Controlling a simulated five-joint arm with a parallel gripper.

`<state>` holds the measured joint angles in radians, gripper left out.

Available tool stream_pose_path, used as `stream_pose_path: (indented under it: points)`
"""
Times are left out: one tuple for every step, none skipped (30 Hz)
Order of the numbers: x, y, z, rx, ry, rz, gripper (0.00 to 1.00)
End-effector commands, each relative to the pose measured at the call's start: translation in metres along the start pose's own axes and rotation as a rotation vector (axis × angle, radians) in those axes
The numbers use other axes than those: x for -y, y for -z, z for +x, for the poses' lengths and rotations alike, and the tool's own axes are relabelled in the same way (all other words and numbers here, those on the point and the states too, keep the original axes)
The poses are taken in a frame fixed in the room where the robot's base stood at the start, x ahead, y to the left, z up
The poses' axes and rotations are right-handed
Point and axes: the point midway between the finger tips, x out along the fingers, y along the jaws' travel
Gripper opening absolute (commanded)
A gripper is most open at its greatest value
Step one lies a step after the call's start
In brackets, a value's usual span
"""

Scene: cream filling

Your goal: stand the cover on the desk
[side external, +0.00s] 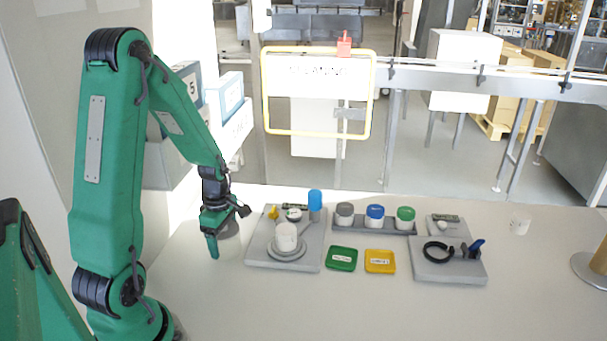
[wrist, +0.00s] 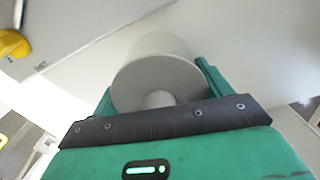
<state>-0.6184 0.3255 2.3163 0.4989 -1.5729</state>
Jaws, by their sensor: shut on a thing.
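The cover (side external: 229,246) is a pale grey-white cylinder, partly behind my gripper (side external: 216,240) in the side view. In the wrist view the cover (wrist: 160,72) shows its round flat end and a small knob, between the two green fingers of my gripper (wrist: 158,88). My gripper is shut on it. The cover is over the bare desk (side external: 215,300), left of the grey board. Whether its lower end touches the desk cannot be told.
Right of the cover, a grey board (side external: 257,258) bears a white cup (side external: 286,236) and a blue-topped post (side external: 315,199). Beyond are a rack of jars (side external: 375,215), a green tray (side external: 342,269), a yellow tray (side external: 380,270) and another grey board (side external: 450,272). The front desk is clear.

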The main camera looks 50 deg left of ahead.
Motion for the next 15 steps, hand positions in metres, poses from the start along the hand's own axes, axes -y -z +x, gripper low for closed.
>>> stream_pose_path:
  points:
    - [0.0001,0.0000,0.0012,0.000,0.001,0.000,0.53]
    - [0.0001,0.0000,0.0009,0.000,0.000,0.000,0.83]
    - [0.0001,0.0000,0.0008,0.000,0.000,0.000,0.91]
    - [0.0002,0.0000,0.0008,0.000,0.000,0.000,0.97]
    - [0.0002,0.0000,0.0008,0.000,0.001,0.000,0.99]
    - [0.0002,0.0000,0.0008,0.000,0.001,0.000,0.99]
    - [0.0002,0.0000,0.0008,0.000,0.001,0.000,0.99]
    - [0.0002,0.0000,0.0008,0.000,0.001,0.000,0.99]
    - [0.0002,0.0000,0.0008,0.000,0.001,0.000,0.99]
    - [0.0002,0.0000,0.0008,0.000,0.001,0.000,0.99]
    - [0.0002,0.0000,0.0008,0.000,0.001,0.000,0.99]
    - [0.0002,0.0000,0.0007,0.000,0.001,0.000,0.99]
    - [0.0002,0.0000,0.0006,0.000,0.001,0.000,0.99]
    - [0.0002,0.0000,0.0004,0.000,0.001,0.000,0.99]
    - [0.0001,0.0000,0.0000,0.000,0.000,0.000,0.99]
